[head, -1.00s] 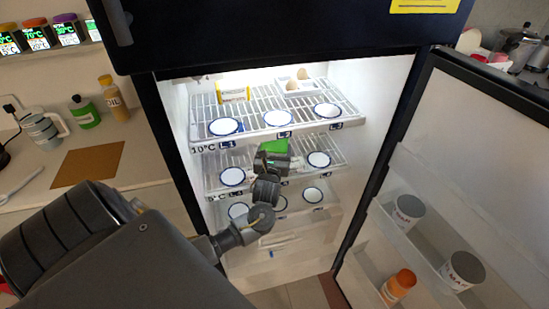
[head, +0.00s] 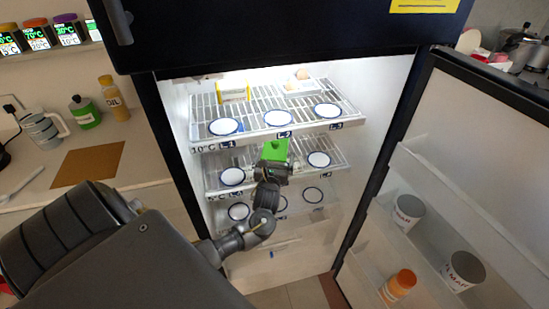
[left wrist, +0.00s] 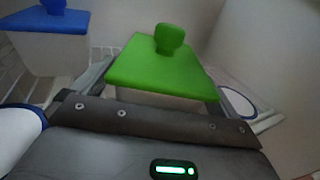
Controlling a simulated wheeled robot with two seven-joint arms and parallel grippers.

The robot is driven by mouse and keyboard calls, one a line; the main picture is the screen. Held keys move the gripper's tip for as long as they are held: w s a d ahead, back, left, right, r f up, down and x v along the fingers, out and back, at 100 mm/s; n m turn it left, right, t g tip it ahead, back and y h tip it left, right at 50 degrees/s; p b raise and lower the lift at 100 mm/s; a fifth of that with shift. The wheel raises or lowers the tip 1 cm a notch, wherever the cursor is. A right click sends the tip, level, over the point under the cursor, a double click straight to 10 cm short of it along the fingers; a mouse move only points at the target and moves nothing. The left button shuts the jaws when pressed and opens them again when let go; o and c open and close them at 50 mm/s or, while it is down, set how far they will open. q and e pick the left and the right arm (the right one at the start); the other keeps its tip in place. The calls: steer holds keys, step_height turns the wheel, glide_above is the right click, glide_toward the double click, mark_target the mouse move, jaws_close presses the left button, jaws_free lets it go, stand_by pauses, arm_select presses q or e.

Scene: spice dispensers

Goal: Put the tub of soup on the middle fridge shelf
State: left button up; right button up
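A tub with a green lid and knob (head: 275,150) stands on the middle fridge shelf (head: 222,191), between two white discs. In the left wrist view the green-lidded tub (left wrist: 160,70) is straight ahead, its pale body mostly hidden below the lid. No label on it can be read. My left gripper (head: 272,166) is just in front of the tub, at shelf height. Its grey fingers spread to either side of the tub and look open, apart from its body. My right gripper is not in view.
A blue-lidded tub (left wrist: 45,20) is at the left in the left wrist view. The upper shelf (head: 262,135) is close above, carrying a yellow box (head: 234,93) and eggs (head: 302,73). The open fridge door (head: 480,160) holds jars at the right.

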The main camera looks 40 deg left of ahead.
arm_select(q)
steer(key=p+v, duration=0.2)
steer(key=v, duration=1)
